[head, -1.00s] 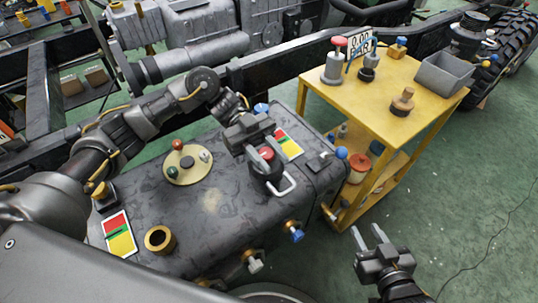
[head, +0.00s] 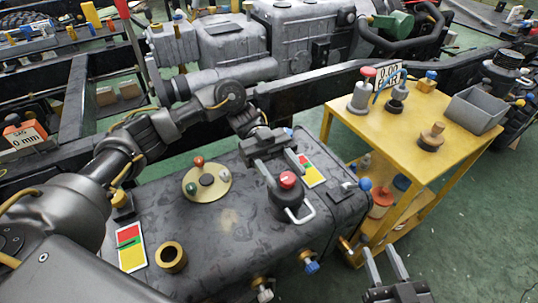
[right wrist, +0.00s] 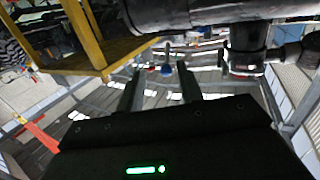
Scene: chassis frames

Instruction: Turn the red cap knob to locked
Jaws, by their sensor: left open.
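The red cap knob (head: 287,180) sits on a dark round cap with a pale looped handle (head: 303,216), on top of the dark tank. A red, yellow and green label (head: 313,170) lies beside it. My left gripper (head: 285,178) is open, with its fingers pointing toward the knob, one on each side in the picture. I cannot tell whether they touch it. My right gripper (head: 384,250) is open and empty, off the tank's right end; its two fingers also show in the right wrist view (right wrist: 161,88).
The tank (head: 235,225) also carries a round plate (head: 207,193) with coloured knobs, a brass ring (head: 172,257) and another coloured label (head: 131,247). A yellow cart (head: 410,150) with fittings and a grey bin (head: 474,110) stands right. Green floor at lower right is clear.

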